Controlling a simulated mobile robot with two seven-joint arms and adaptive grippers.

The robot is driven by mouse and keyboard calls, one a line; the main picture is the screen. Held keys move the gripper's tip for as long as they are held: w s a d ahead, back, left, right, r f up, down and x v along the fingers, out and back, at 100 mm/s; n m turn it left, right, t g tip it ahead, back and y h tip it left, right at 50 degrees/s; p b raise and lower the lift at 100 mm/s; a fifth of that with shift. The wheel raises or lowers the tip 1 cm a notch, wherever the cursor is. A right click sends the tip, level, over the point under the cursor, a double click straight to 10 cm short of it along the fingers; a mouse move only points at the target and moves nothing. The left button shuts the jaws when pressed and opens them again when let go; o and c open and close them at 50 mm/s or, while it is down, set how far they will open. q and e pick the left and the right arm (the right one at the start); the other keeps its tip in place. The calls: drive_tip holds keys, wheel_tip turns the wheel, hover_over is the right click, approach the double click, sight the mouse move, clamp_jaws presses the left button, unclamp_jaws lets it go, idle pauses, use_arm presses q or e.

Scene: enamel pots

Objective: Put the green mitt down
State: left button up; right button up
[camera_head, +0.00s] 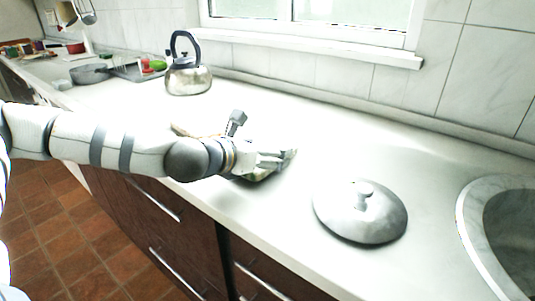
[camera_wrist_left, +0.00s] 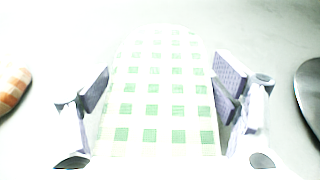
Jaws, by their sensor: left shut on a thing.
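The green mitt (camera_wrist_left: 165,72), a pale green-and-white checked cloth, lies between the two fingers of my left gripper (camera_wrist_left: 161,92) in the wrist view. The fingers are at its left and right edges, shut on it. In the head view my left gripper (camera_head: 272,158) is low over the light counter, with only a small edge of the mitt showing beneath it. I cannot tell whether the mitt touches the counter. My right gripper is not in view.
A grey lid (camera_head: 360,212) lies on the counter (camera_head: 300,215) to the right, before the sink (camera_head: 472,225). A kettle (camera_head: 188,80) stands behind my arm. The counter right of the kettle is clear.

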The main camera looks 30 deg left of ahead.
use_arm(q)
drive_tip(key=shift+f, duration=0.6)
drive_tip(key=o, duration=1.2)
drive_tip(key=shift+r, duration=0.15)
drive_tip(key=shift+c, duration=0.2)
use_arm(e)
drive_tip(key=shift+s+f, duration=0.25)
use_arm(q)
drive_tip(key=shift+r, duration=0.3)
drive_tip(key=p+v, duration=0.2)
drive_tip(key=v, duration=0.3)
drive_tip(key=r+p+v, duration=0.1)
drive_tip(key=v, duration=0.4)
drive_tip(key=shift+w+p, duration=0.25)
drive_tip(key=shift+p, duration=0.1)
drive_tip(key=shift+s+f, duration=0.2)
drive_tip(key=shift+s, duration=1)
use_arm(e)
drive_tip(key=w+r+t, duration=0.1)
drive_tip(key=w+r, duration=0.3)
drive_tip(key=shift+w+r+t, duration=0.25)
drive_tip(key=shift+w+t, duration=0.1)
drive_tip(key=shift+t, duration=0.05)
